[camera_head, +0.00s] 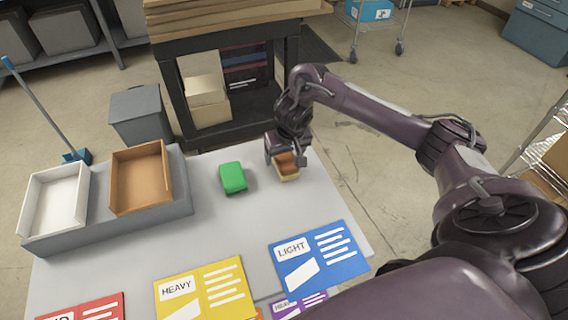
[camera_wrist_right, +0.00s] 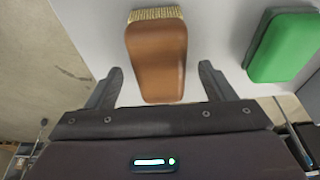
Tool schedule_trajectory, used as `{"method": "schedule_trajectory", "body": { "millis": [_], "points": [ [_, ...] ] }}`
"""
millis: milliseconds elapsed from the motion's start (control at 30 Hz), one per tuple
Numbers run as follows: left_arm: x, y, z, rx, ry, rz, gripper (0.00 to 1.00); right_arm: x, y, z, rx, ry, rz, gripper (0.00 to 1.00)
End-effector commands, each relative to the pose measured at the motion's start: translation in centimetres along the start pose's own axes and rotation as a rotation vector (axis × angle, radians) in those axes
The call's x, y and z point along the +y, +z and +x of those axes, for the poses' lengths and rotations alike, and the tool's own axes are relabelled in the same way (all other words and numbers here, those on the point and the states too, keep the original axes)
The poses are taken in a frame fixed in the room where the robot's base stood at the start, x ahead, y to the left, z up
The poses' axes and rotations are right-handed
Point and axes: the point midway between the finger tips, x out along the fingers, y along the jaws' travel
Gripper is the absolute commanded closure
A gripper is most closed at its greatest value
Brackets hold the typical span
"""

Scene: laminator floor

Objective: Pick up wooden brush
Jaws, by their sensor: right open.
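The wooden brush (camera_wrist_right: 157,60) lies on the grey table, with a brown back and pale bristles along one end. In the head view the brush (camera_head: 287,168) is partly hidden by my right gripper (camera_head: 284,160). In the right wrist view my right gripper (camera_wrist_right: 160,88) is open, with one finger on each side of the brush's near end. There is a gap between each finger and the brush. My left gripper is not in view.
A green block (camera_head: 233,177) lies left of the brush; it also shows in the wrist view (camera_wrist_right: 286,47). A white tray (camera_head: 55,205) and a brown tray (camera_head: 141,178) stand at the left. Yellow (camera_head: 226,291) and blue (camera_head: 337,270) cards lie in front.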

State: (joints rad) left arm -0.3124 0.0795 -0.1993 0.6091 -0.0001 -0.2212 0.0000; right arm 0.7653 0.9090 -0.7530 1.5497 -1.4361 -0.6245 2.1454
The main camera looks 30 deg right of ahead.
Motion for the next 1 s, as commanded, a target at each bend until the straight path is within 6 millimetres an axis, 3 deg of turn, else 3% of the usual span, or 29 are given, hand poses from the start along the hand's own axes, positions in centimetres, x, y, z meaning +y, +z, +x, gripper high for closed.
{"method": "schedule_trajectory", "body": {
  "millis": [100, 233, 467, 1000],
  "points": [
    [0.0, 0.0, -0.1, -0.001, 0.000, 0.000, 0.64, 0.1, 0.1, 1.9, -0.004, 0.002, 0.001, 0.24],
    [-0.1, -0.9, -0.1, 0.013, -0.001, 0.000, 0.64, 0.1, 0.0, 3.0, -0.001, 0.001, 0.001, 0.24],
    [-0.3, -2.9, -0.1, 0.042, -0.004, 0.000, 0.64, 0.1, 0.0, 3.1, -0.001, 0.001, -0.001, 0.24],
    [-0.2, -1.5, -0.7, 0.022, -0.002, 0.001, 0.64, 0.1, 0.1, 3.4, -0.001, 0.001, 0.001, 0.24]
  ]
}}
